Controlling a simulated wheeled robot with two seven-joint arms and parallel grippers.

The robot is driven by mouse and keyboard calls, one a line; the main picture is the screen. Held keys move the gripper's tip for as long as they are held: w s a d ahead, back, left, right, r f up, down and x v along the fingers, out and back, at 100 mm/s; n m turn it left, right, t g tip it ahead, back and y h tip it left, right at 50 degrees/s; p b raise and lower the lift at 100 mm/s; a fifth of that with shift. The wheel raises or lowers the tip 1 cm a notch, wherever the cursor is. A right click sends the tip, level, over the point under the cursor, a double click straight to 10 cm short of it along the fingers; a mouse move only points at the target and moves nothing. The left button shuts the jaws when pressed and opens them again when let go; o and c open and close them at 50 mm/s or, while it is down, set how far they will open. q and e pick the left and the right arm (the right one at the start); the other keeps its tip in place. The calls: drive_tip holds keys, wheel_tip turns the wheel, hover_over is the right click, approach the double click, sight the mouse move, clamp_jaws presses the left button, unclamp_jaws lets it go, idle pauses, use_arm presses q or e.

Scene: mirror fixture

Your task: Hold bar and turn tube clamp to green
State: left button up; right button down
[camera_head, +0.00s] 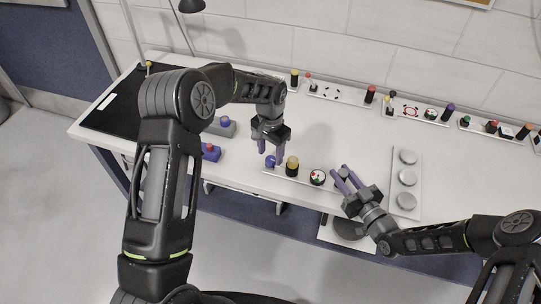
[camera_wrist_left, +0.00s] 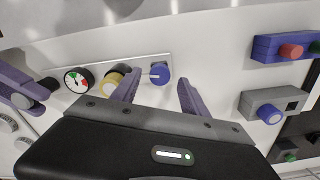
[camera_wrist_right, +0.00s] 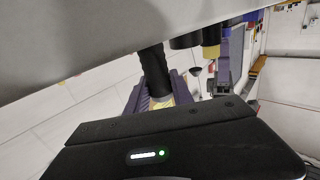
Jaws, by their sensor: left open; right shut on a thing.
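The fixture plate (camera_wrist_left: 60,55) lies near the table's front edge, carrying a blue knob (camera_wrist_left: 161,77) with a light pointer, a yellow-and-black knob (camera_head: 292,167) and a round gauge (camera_wrist_left: 78,80) with red and green marks. My left gripper (camera_head: 270,155) is open, its fingers apart on either side of the blue knob; contact cannot be told. My right gripper (camera_head: 344,178) is shut on a black bar (camera_wrist_right: 152,65) at the plate's other end. Its fingers partly hide the bar. I cannot tell for certain which part is the tube clamp.
A panel with several grey discs (camera_head: 420,180) lies right of my right gripper. Blue and grey button boxes (camera_head: 211,152) stand left of my left gripper. Several fixture strips (camera_head: 340,94) line the back. The white table (camera_head: 345,135) is clear in the middle.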

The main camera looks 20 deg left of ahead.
sight(271, 159)
use_arm(q)
wheel_tip(271, 159, up, 10)
idle(0.3)
idle(0.4)
use_arm(e)
drive_tip(key=c, duration=1)
unclamp_jaws()
drive_tip(key=shift+c, duration=0.2)
drive_tip(key=shift+d, duration=0.1)
drive_tip(key=v, duration=1.2)
use_arm(q)
drive_tip(key=shift+d, duration=0.1)
use_arm(e)
drive_tip(key=shift+s, duration=0.1)
